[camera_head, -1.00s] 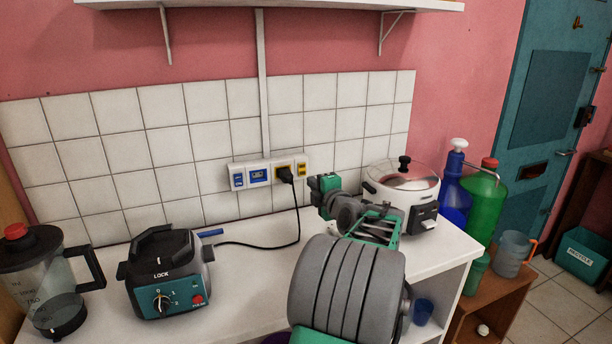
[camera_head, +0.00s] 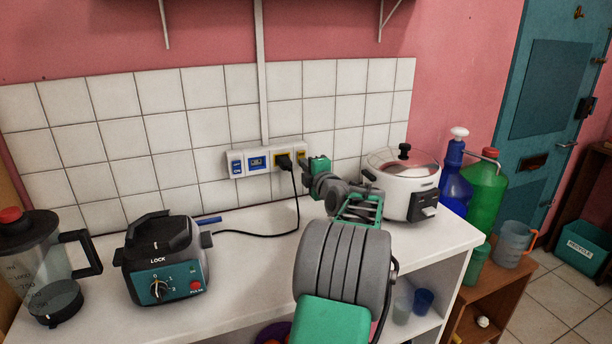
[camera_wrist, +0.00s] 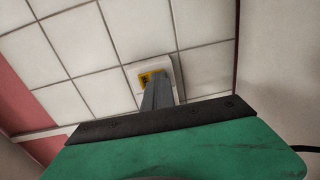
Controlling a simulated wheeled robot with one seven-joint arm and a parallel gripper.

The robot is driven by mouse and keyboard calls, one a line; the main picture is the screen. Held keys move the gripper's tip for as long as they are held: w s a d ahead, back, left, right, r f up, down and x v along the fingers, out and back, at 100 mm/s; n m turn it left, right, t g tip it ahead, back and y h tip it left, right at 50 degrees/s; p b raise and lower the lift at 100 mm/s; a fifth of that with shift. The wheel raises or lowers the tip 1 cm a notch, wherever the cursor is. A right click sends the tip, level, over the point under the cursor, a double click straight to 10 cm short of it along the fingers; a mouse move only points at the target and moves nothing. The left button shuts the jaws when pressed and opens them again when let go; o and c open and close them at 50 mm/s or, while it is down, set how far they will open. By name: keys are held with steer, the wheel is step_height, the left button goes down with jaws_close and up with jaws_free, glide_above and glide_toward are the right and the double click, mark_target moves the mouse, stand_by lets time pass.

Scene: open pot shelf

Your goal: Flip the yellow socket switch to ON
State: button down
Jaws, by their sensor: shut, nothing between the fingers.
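A white socket strip (camera_head: 247,170) is fixed to the tiled wall. The yellow switch (camera_head: 301,154) is at its right end, beside a yellow socket (camera_head: 281,156) holding a black plug (camera_head: 285,163). My gripper (camera_head: 306,166) is at the strip's right end, by the yellow switch. In the wrist view, my shut, empty fingers (camera_wrist: 158,88) reach to the yellow switch (camera_wrist: 146,80) and cover part of it. I cannot tell whether they touch it, nor the switch position.
A blue switch (camera_head: 237,166) and blue socket (camera_head: 258,162) fill the strip's left half. A black cord (camera_head: 250,236) runs from the plug to a teal-fronted appliance base (camera_head: 165,284). A white cooker (camera_head: 408,190) stands close right of my arm. A jug (camera_head: 50,270) is far left.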

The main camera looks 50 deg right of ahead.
steer(key=t+h+b, duration=0.1)
steer(key=t+b, duration=0.1)
steer(key=b, duration=0.6)
steer(key=shift+w, duration=0.2)
